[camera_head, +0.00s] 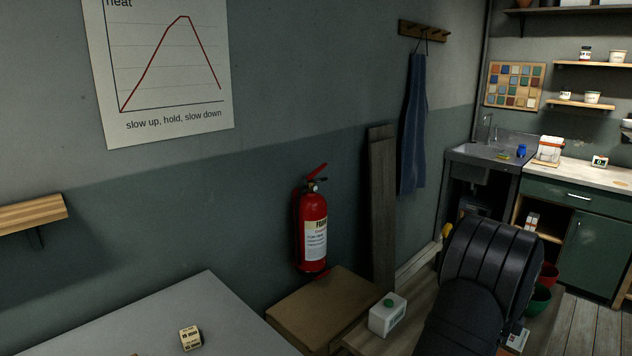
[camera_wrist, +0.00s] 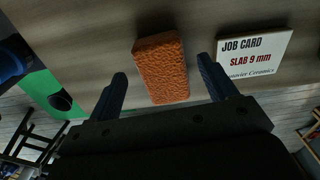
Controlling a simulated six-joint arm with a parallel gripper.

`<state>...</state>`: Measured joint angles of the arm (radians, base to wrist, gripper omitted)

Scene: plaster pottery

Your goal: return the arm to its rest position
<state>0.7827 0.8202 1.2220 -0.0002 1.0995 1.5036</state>
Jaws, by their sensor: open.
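My gripper (camera_wrist: 162,67) shows in the wrist view with its two dark fingers spread apart and nothing held between them. An orange, rough-textured block (camera_wrist: 160,70) lies on the surface beyond the fingers, framed by the gap between them. I cannot tell how far below the fingers it is. In the head view my dark arm fills the lower right, and the gripper itself cannot be made out there.
A job card (camera_wrist: 241,57) reading "SLAB 9 mm" lies right of the block. A white box with a green cap (camera_head: 388,315) stands beside my arm. A fire extinguisher (camera_head: 313,230) hangs on the wall. The grey tabletop (camera_head: 130,325) at lower left is mostly clear.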

